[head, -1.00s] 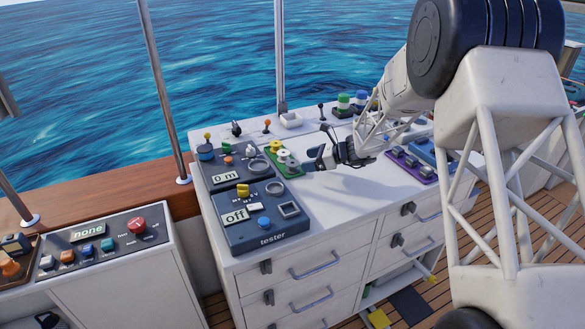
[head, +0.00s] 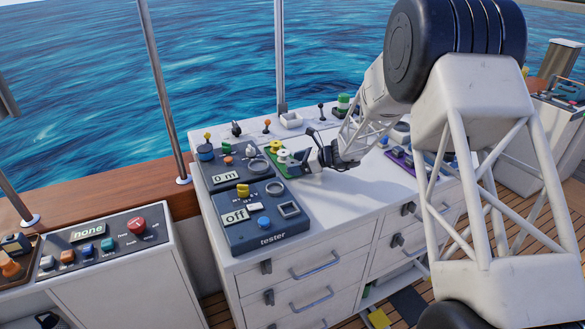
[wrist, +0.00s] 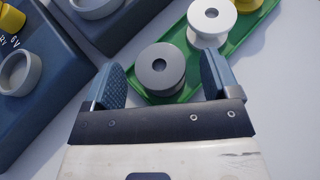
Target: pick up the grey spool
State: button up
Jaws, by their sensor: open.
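The grey spool (wrist: 160,69) sits at the near end of a green tray (wrist: 187,92). In the wrist view it lies between and just ahead of the fingertips of my gripper (wrist: 162,82), which is open and empty. A white spool (wrist: 212,20) stands beyond it on the tray, and a yellow spool (wrist: 245,3) shows partly at the top edge. In the head view my gripper (head: 298,161) is at the near right end of the green tray (head: 272,164), and it hides most of the grey spool there.
Left of the tray are a dark blue tester box (head: 262,217) and another dark panel (head: 232,169) with knobs and round sockets. A purple tray (head: 401,160) is to the right. The white worktop (head: 345,192) is clear in front of my gripper.

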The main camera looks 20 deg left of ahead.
jog(key=shift+c, duration=0.2)
jog(key=c, duration=1)
jog(key=shift+r, duration=0.1)
jog(key=shift+r, duration=4.9)
